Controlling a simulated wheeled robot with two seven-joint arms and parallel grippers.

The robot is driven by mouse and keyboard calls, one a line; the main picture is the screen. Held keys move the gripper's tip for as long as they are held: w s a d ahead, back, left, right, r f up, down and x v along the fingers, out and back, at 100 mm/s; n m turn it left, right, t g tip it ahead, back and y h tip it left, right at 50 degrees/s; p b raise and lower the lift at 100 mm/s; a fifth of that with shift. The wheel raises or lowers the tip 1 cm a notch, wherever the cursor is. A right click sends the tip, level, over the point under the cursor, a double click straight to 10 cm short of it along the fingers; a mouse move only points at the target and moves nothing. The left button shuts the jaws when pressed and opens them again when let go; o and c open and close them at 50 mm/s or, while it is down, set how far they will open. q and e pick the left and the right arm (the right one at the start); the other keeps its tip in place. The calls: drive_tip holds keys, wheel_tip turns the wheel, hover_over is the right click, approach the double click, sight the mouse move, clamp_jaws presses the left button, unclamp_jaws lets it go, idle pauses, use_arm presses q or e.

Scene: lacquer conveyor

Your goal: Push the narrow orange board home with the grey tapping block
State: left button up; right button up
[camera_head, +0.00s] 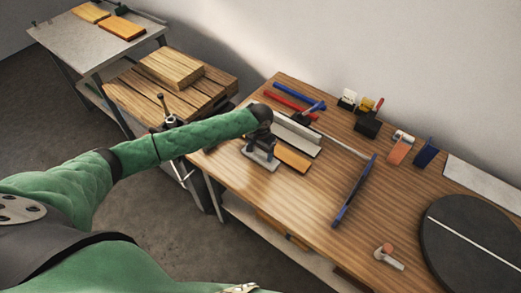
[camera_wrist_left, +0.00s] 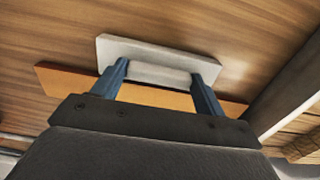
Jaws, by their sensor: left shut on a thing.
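The narrow orange board (camera_head: 293,159) lies on the wooden workbench next to a pale grey rail (camera_head: 292,136). My left gripper (camera_head: 262,149) is at the board's left end in the head view and is shut on the grey tapping block (camera_head: 260,160). In the left wrist view, my blue fingers (camera_wrist_left: 161,82) grip the handle of the grey block (camera_wrist_left: 155,50). The orange board (camera_wrist_left: 150,94) shows behind the fingers and sticks out on both sides of them. I cannot tell whether block and board touch. My right gripper is out of view.
Red and blue bars (camera_head: 293,105) lie behind the rail. A blue-ended clamp (camera_head: 352,193) lies to the right, with a dark round turntable (camera_head: 478,238) beyond it. A stack of wooden boards (camera_head: 171,68) stands left.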

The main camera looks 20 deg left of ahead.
use_arm(q)
drive_tip(key=shift+w+d, duration=0.1)
drive_tip(key=shift+w, duration=0.15)
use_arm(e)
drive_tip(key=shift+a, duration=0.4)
use_arm(q)
drive_tip(key=shift+w+d, duration=0.3)
drive_tip(key=shift+w, duration=0.55)
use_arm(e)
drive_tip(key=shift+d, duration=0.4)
use_arm(q)
drive_tip(key=shift+w+d, duration=0.1)
drive_tip(key=shift+w, duration=0.2)
drive_tip(key=shift+w+d, duration=0.1)
drive_tip(key=shift+w, duration=0.25)
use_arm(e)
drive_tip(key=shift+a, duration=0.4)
use_arm(q)
drive_tip(key=shift+w+d, duration=0.1)
drive_tip(key=shift+w, duration=0.15)
drive_tip(key=shift+s, duration=0.1)
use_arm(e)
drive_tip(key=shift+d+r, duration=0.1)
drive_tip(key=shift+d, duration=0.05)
